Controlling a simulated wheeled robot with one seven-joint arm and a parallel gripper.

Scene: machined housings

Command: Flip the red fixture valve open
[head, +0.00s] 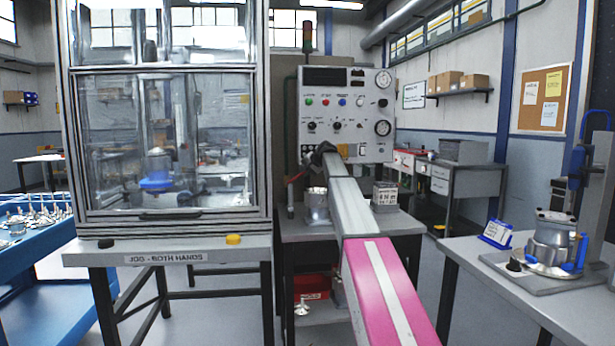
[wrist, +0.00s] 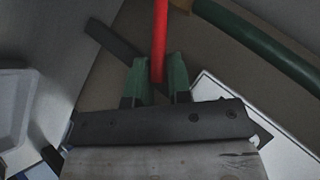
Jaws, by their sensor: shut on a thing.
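The red valve handle (wrist: 160,38) is a slim bar in the wrist view, running from the top edge down between my fingers. My gripper (wrist: 158,84) has its two green-padded fingers on either side of the bar's lower end, shut on it. In the head view a small red lever (head: 295,179) shows left of the far end of my arm, beside the grey bench. The fingers are not clear there, and the valve body is hard to make out.
A grey control panel (head: 345,114) with knobs and gauges stands behind my arm. A metal housing (head: 317,206) sits on the bench close below it. A glass-fronted press cabinet (head: 165,140) is at left. A green hose (wrist: 262,42) curves past at right in the wrist view.

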